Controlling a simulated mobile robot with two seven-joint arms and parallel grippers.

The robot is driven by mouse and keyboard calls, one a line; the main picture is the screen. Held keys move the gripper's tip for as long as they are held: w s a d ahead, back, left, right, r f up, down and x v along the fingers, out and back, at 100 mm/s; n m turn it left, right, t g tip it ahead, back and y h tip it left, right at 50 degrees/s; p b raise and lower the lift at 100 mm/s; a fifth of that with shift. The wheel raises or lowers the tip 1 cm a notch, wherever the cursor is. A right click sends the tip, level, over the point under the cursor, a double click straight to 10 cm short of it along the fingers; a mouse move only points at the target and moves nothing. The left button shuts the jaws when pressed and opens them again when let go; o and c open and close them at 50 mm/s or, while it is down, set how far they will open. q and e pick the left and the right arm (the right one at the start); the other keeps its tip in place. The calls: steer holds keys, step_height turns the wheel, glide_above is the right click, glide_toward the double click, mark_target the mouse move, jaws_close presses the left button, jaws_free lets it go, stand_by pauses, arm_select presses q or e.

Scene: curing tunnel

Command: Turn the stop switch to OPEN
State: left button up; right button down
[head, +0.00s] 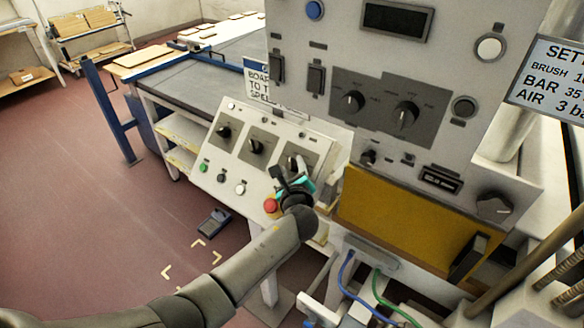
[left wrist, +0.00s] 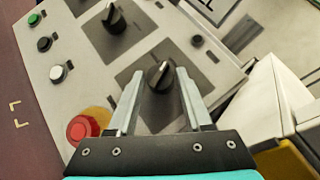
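Three black rotary switches sit in a row on the sloping panel (head: 207,163): a left one (head: 224,132), a middle one (head: 256,146) and a right one (head: 293,163). Their labels are too small to read, so I cannot tell which is named stop. My left gripper (head: 285,175) is at the right switch and partly covers it. In the left wrist view, the fingers of the left gripper (left wrist: 160,88) are apart, one on each side of the right switch's knob (left wrist: 160,75). The knob's pale mark points up and slightly right. Contact is not clear. My right gripper is not in view.
A red emergency button (head: 270,206) is close beside the left gripper, at the panel's lower edge. Green, black and white buttons line the panel's left. A tall grey cabinet (head: 330,100) with a yellow door (head: 400,218) stands to the right.

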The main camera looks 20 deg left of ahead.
arm_select(q)
steer(key=o, duration=0.3)
steer(key=shift+o, duration=0.2)
steer(key=shift+s, duration=0.1)
steer(key=shift+s+d+r, duration=0.15)
steer(key=shift+s+d, duration=0.05)
steer(key=shift+s, duration=0.35)
steer(key=p+v, duration=0.1)
steer(key=v, duration=1.3)
steer(key=s+a+f+n+g+h+b, duration=0.1)
steer(key=s+f+n+g+b, duration=0.25)
steer(key=f, duration=0.95)
steer(key=s+a+f+n+g+h+b, duration=0.1)
steer(key=s+f+n+g+b, duration=0.3)
steer(key=f, duration=0.9)
steer(key=s+a+f+n+h+b, duration=0.1)
steer(key=s+f+b, duration=0.3)
steer(key=f, duration=0.9)
steer(key=s+a+f+n+g+h+b, duration=0.1)
steer(key=s+a+f+n+g+b, duration=0.1)
steer(key=s+f+n, duration=0.5)
steer(key=s+a+f+n+g+h+b, duration=0.1)
steer(key=s+a+f+n+g+b, duration=0.2)
steer(key=s+f, duration=1.2)
steer(key=s+n+b, duration=0.2)
steer(key=s+n, duration=0.2)
steer(key=s, duration=0.3)
steer(key=shift+f+g, duration=0.35)
